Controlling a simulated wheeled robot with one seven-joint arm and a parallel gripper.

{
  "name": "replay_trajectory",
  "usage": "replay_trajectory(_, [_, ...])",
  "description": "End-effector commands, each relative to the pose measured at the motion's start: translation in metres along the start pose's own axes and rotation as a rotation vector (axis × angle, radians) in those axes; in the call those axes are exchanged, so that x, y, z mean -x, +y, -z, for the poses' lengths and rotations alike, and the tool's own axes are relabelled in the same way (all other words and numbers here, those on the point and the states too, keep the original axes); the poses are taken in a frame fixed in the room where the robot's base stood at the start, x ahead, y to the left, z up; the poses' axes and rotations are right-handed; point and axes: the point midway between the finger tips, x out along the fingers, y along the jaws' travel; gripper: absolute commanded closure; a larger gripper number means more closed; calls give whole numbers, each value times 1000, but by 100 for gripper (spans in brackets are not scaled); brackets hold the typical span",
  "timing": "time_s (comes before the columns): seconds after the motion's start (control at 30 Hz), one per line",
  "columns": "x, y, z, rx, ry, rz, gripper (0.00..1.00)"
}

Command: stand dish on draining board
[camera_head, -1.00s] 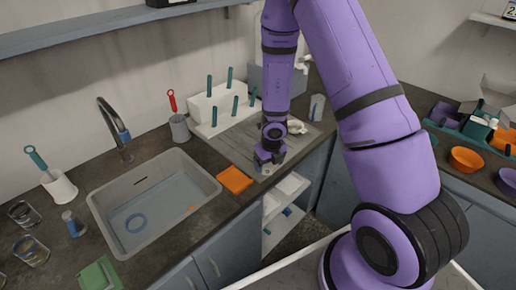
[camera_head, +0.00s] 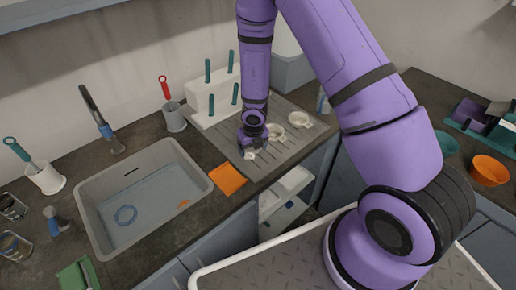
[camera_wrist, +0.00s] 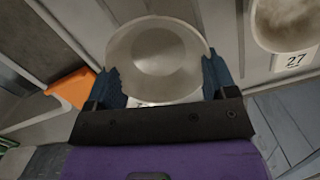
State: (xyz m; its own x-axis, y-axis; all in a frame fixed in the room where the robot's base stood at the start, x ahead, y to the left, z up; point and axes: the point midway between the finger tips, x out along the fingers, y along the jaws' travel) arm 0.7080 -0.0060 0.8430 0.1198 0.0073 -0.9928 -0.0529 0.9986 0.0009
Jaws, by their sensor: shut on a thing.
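A round pale grey dish (camera_wrist: 158,60) sits between my gripper's fingers in the wrist view, and my gripper (camera_wrist: 160,85) is shut on it. In the head view my gripper (camera_head: 250,148) is low over the front left part of the grey grooved draining board (camera_head: 286,148); the held dish is mostly hidden there. Whether it touches the board I cannot tell. Two other pale dishes, one nearer (camera_head: 276,132) and one farther right (camera_head: 300,119), are on the board. A dish with a "27" label (camera_wrist: 293,60) shows at the wrist view's right edge.
An orange cloth (camera_head: 228,179) lies between the board and the sink (camera_head: 95,215). The board's front edge drops to open shelves (camera_head: 285,190).

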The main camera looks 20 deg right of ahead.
Motion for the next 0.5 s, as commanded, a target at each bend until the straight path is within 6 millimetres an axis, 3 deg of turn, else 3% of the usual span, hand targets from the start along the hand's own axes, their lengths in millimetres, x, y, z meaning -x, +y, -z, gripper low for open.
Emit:
replay_trajectory(0.1, [-9, 6, -3, -1, -1, 0, 53])
replay_trajectory(0.43, [-11, 6, -2, -1, 0, 0, 53])
replay_trajectory(0.47, [-12, 6, -2, -2, 0, 0, 19])
replay_trajectory(0.5, [-11, 6, -2, -2, 0, 0, 10])
